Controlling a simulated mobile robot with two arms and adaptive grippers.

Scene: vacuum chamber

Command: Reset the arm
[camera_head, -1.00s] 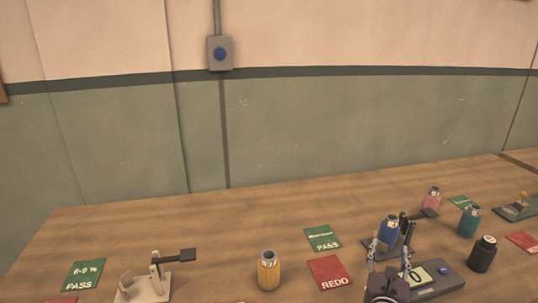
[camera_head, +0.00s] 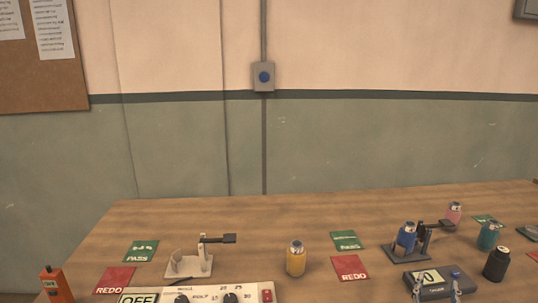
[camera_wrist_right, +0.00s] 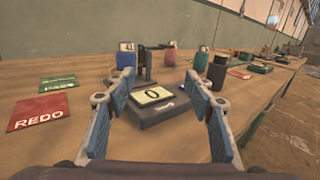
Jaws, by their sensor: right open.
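My right gripper (camera_head: 437,290) shows only its fingertips at the bottom edge of the head view, in front of a dark display box (camera_head: 424,291). In the right wrist view the right gripper (camera_wrist_right: 160,88) is open, with blue-padded fingers spread and nothing between them. The box (camera_wrist_right: 172,113), its display reading 0, lies beyond the fingers. A blue bottle (camera_head: 406,237) sits at a dark stand (camera_head: 424,236) with a black arm, behind the box. My left gripper is not in view.
A yellow bottle (camera_head: 296,260), a pale stand (camera_head: 189,265), a black bottle (camera_head: 496,264), a teal bottle (camera_head: 488,236) and a pink bottle (camera_head: 454,212) stand on the wooden table (camera_head: 250,220). Red REDO card (camera_head: 350,268) and green PASS card (camera_head: 346,241) lie flat. An orange device (camera_head: 55,285) is at front left.

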